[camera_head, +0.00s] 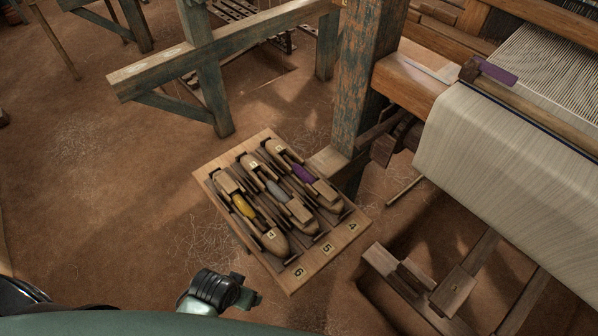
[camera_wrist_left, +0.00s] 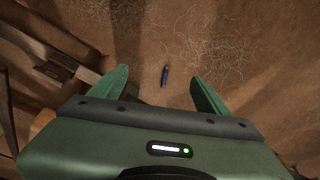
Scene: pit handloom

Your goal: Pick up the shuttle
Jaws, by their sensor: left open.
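Three wooden boat-shaped shuttles lie side by side on a wooden board (camera_head: 294,279) in the head view. One shuttle (camera_head: 273,241) holds a yellow bobbin, the middle shuttle (camera_head: 277,190) a grey one, the far shuttle (camera_head: 303,173) a purple one. The board carries labels 4, 5 and 6 along its near edge. My left gripper (camera_wrist_left: 160,74) is open and empty in the left wrist view, its green fingers apart above the earth floor. No shuttle shows clearly between them. My right gripper is not in view.
A small dark blue object (camera_wrist_left: 165,76) lies on the floor in the left wrist view. A weathered post (camera_head: 358,75) and beam stand behind the board. The loom with pale cloth (camera_head: 500,180) is at right, above a pit with wooden treadles (camera_head: 453,291). Floor at left is mostly clear.

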